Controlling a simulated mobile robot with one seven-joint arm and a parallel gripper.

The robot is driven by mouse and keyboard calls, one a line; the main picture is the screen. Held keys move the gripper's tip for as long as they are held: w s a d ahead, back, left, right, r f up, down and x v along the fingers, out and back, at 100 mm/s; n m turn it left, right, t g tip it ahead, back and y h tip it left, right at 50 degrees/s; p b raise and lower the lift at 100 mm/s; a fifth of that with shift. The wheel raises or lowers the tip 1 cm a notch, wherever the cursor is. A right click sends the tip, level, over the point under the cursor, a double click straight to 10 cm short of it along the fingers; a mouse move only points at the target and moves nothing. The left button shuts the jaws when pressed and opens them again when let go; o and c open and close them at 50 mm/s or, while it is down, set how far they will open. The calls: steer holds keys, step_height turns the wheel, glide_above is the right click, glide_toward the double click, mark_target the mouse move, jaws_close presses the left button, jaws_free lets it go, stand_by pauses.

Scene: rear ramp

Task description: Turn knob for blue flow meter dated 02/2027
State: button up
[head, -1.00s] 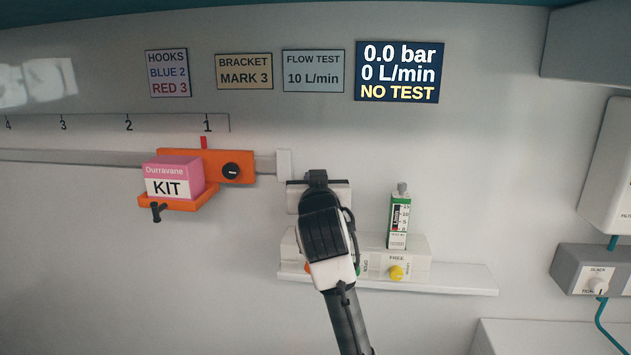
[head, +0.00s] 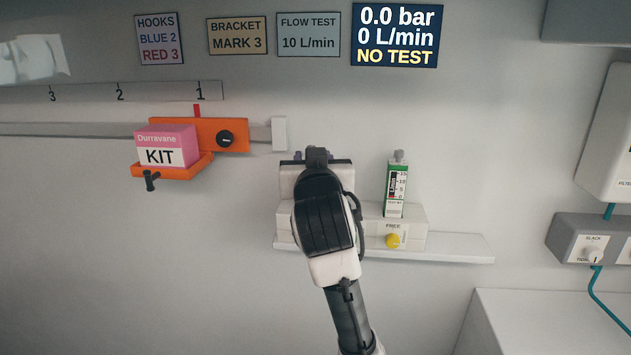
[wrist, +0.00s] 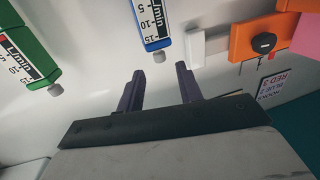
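A blue flow meter (wrist: 154,22) shows upside down at the top of the wrist view, its grey tip (wrist: 163,56) pointing toward my fingers. In the head view my arm hides it and its knob. A green flow meter (head: 396,188) stands right of my arm and shows at the left of the wrist view (wrist: 30,48). No date is readable. My gripper (wrist: 160,80) is open, its two fingers apart and nothing between them, near the blue meter's tip.
The meters stand on a white wall shelf (head: 462,247). An orange bracket (head: 238,127) with a black knob and a pink KIT box (head: 160,150) is on the rail at left. A display (head: 397,36) reads 0.0 bar, 0 L/min, NO TEST. A grey unit (head: 580,240) is at right.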

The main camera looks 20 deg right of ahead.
steer(key=s+a+b, duration=0.1)
steer(key=s, duration=0.6)
steer(key=shift+a, duration=0.2)
